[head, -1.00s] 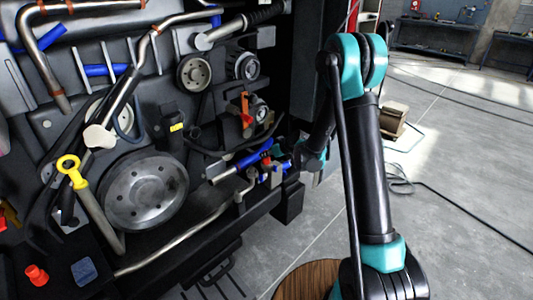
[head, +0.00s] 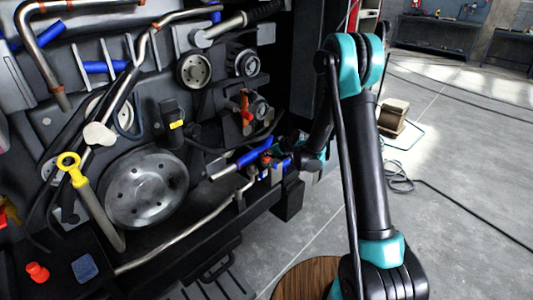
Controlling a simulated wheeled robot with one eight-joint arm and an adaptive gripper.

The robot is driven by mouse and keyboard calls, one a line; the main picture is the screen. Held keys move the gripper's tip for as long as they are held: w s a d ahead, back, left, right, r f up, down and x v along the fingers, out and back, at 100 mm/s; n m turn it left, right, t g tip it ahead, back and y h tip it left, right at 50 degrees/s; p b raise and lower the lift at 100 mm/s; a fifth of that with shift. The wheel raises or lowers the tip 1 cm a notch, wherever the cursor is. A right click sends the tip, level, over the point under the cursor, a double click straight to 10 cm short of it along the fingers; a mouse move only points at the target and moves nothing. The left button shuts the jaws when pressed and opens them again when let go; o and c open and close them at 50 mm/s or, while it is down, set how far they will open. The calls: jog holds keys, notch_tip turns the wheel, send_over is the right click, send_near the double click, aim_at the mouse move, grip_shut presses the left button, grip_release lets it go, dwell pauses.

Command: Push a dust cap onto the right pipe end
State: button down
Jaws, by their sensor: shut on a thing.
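My gripper (head: 277,163) is at the lower right of the engine, small and partly hidden among pipes and hoses. It is shut on a small red dust cap (head: 266,159), of which only a little shows. A blue hose (head: 256,152) with a bare metal end lies just left of and behind it. Short upright pipe pieces (head: 240,198) stand below and left of the gripper. The right pipe end is hard to make out, and I cannot tell whether the cap touches it. Another red cap (head: 37,272) stands on the dark tray at the lower left.
A large grey pulley (head: 147,188) and a yellow-ringed dipstick (head: 70,165) are left of the gripper. A long metal pipe (head: 180,237) runs along the engine's lower edge. A blue pad (head: 84,268) lies beside the loose cap. Open floor (head: 460,200) is at the right.

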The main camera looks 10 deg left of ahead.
jog(key=shift+f, duration=0.45)
dwell(0.3)
jog(key=c, duration=0.8)
grip_release()
jog(key=shift+d, duration=0.1)
jog(key=shift+v, duration=3.95)
jog(key=shift+r, duration=0.1)
jog(key=v, duration=1.1)
jog(key=s+d+f+m+g+h, duration=0.1)
jog(key=s+d+m+h, duration=0.1)
jog(key=s+d, duration=0.4)
jog(key=s+d+f+m+g+h, duration=0.1)
jog(key=s+d+m+h, duration=0.2)
jog(key=s, duration=0.9)
jog(key=s+d+f+m+h, duration=0.2)
jog(key=s+d+m, duration=0.2)
jog(key=s+d, duration=0.4)
jog(key=shift+s+d+m+g+h, duration=0.15)
jog(key=shift+s+g+h, duration=0.05)
jog(key=shift+s, duration=0.25)
jog(key=shift+s+d+m+g+h, duration=0.15)
jog(key=shift+s+g+h, duration=0.05)
jog(key=shift+s, duration=0.3)
